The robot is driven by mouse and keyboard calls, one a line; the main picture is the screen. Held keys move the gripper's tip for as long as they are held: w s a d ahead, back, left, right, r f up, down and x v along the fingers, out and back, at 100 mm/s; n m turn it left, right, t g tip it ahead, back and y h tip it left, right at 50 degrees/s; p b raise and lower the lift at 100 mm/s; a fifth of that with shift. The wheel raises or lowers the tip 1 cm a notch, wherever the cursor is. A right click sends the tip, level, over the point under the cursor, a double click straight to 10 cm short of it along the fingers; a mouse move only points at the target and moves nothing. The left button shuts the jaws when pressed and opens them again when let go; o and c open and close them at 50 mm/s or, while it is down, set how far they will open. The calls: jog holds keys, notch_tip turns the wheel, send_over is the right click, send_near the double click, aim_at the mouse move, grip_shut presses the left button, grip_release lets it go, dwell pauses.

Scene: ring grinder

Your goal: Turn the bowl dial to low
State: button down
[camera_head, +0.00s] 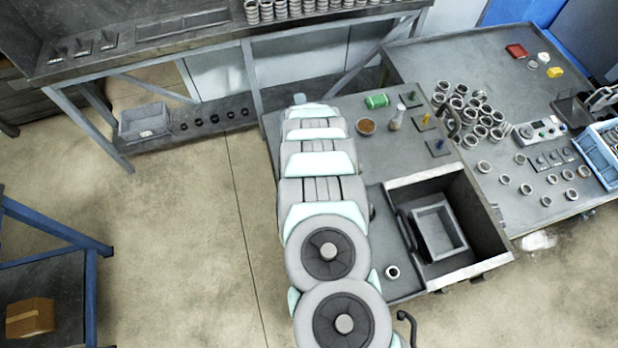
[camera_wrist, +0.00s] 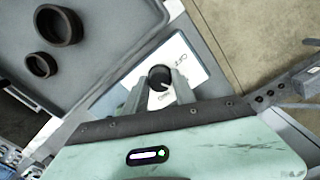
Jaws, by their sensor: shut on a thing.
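The bowl dial (camera_wrist: 159,76) is a round black knob with a small white mark, on a white panel (camera_wrist: 188,62) with lettering that seems to read OFF. Other lettering is hidden or too small to read. My gripper (camera_wrist: 160,84) has one finger on each side of the dial and is shut on it, in the wrist view. In the head view my arm covers the gripper and the dial.
In the wrist view, two dark rings (camera_wrist: 60,25) lie in a grey tray (camera_wrist: 110,50) to the left. In the head view, a bench (camera_head: 345,105) carries a brown round dish (camera_head: 366,126) and a green cylinder (camera_head: 377,101); many metal rings (camera_head: 470,112) lie on the right table.

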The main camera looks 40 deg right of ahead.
jog(key=c, duration=1)
grip_release()
notch_tip(320, 180, up, 11)
jog(key=shift+f, duration=0.15)
dwell(0.5)
